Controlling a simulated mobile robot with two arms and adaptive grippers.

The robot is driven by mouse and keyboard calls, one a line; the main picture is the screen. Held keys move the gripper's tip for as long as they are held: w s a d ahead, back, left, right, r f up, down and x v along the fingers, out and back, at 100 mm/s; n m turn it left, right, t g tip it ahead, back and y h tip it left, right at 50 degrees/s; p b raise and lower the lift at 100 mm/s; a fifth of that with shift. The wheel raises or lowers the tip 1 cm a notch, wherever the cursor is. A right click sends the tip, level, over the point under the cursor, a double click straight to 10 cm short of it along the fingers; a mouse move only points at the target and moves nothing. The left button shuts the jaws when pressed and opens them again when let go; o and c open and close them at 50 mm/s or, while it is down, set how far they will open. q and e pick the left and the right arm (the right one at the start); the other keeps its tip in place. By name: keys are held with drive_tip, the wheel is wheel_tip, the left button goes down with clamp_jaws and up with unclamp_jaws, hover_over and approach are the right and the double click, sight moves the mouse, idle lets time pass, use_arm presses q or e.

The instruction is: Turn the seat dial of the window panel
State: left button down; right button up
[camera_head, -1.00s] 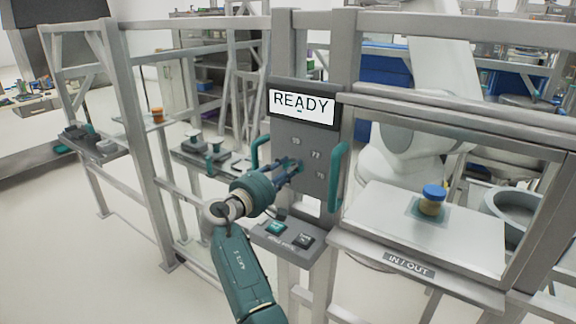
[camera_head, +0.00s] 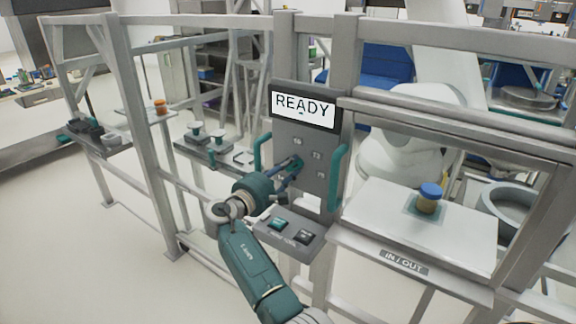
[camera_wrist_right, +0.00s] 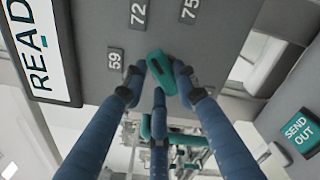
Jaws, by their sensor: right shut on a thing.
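The window panel (camera_head: 322,180) is a grey upright plate under a screen (camera_head: 304,106) that reads READY. Its dial (camera_wrist_right: 186,86) is a small teal knob with a dark slot; plates marked 59, 72 and 75 sit around it in the right wrist view. My right gripper (camera_head: 293,167) has dark blue fingers, and in the wrist view its fingertips (camera_wrist_right: 160,78) are closed around the dial. The fingers partly hide the dial in the head view. My left gripper is not in view.
Teal handles (camera_head: 338,176) stand on both sides of the panel. Below it is a button box (camera_head: 290,238). To the right an IN/OUT shelf (camera_head: 380,224) holds a blue-lidded jar (camera_head: 429,198). Grey frame posts and rails surround the window.

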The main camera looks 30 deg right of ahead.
drive_tip(key=shift+d+r, duration=0.1)
drive_tip(key=shift+r, duration=0.05)
drive_tip(key=o, duration=1)
drive_tip(key=shift+o, duration=0.8)
drive_tip(key=shift+d, duration=0.1)
drive_tip(key=shift+s+a, duration=0.1)
drive_tip(key=shift+a, duration=0.3)
drive_tip(key=v, duration=0.6)
drive_tip(key=shift+s+a, duration=0.15)
drive_tip(key=shift+a, duration=0.15)
